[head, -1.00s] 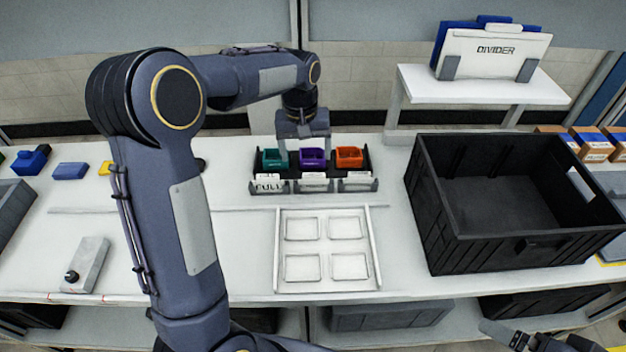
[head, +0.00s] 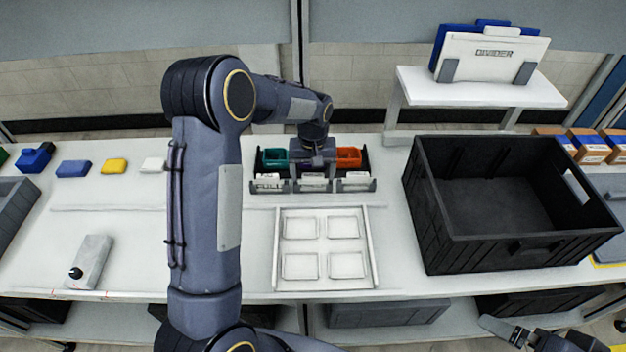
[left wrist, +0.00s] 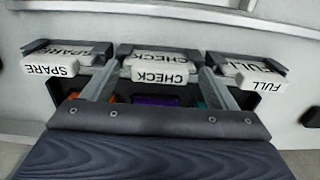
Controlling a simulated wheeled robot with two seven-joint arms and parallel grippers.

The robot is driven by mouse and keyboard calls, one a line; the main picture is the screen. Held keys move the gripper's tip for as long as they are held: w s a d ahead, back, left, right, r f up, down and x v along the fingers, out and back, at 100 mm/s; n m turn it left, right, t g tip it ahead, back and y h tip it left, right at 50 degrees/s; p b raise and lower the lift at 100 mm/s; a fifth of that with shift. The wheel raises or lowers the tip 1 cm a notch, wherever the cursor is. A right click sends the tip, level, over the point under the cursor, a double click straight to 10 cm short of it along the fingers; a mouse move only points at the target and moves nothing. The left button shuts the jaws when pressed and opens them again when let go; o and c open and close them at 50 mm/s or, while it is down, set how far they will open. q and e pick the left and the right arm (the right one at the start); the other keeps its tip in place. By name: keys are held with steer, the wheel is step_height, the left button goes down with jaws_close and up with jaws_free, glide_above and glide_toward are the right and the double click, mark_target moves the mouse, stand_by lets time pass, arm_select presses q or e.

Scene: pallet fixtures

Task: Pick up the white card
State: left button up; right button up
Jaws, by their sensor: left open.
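Several white cards stand in grey holders at the front of a dark rack: the FULL card (head: 268,182), the CHECK card (head: 313,181) and the SPARE card (head: 355,180). The wrist view shows SPARE (left wrist: 50,67), CHECK (left wrist: 160,69) and FULL (left wrist: 262,80). My left gripper (head: 312,177) is open, low over the rack. In the left wrist view its fingers reach either side of the CHECK card; contact is not clear. A larger white DIVIDER card (head: 493,60) stands on the raised shelf (head: 480,88). My right gripper (head: 508,332) shows at the lower right edge.
Teal (head: 274,159) and orange (head: 348,157) bins sit behind the cards; my gripper mostly hides the purple one. A white tray (head: 370,255) with shallow recesses lies in front. A big black crate (head: 520,245) stands at right. Blue, yellow and white blocks lie at left.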

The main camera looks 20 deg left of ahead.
arm_select(q)
steer(key=shift+c, duration=0.4)
steer(key=c, duration=1)
